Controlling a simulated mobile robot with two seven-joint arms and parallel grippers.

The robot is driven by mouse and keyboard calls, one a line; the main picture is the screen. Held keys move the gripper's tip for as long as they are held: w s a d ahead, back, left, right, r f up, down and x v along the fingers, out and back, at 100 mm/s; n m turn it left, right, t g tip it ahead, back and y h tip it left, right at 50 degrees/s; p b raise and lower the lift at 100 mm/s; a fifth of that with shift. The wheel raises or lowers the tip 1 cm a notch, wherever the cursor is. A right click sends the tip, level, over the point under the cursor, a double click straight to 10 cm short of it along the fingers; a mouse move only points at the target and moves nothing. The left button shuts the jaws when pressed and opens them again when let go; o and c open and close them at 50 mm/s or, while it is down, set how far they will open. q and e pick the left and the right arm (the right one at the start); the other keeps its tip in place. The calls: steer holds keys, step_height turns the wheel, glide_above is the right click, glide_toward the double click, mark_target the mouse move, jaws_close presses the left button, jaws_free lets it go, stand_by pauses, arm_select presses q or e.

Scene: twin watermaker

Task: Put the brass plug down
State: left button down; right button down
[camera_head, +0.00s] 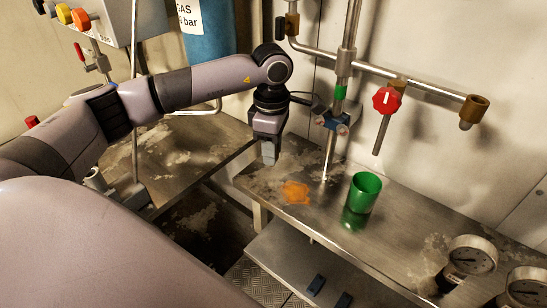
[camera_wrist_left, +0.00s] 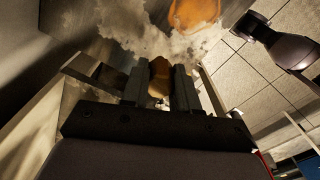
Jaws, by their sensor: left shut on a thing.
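My left gripper (camera_head: 268,158) points down over the left end of the metal bench, close to its edge. In the left wrist view its two fingers (camera_wrist_left: 160,90) are shut on the brass plug (camera_wrist_left: 160,78), a small yellow-brown piece between the fingertips. The plug is hidden in the head view. I cannot tell whether the plug touches the bench top. My right gripper is not in view.
The metal bench (camera_head: 405,232) carries an orange patch (camera_head: 295,192) just right of the gripper, a green cup (camera_head: 364,192) and round gauges (camera_head: 472,256). Pipes with a red knob (camera_head: 386,101) stand behind. A dark gap lies left of the bench.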

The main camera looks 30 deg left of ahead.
arm_select(q)
step_height(320, 180, down, 3)
steer(key=shift+f, duration=0.15)
steer(key=shift+f, duration=0.2)
steer(key=c, duration=0.8)
jaws_free()
steer(key=shift+c, duration=0.2)
steer(key=shift+r, duration=0.15)
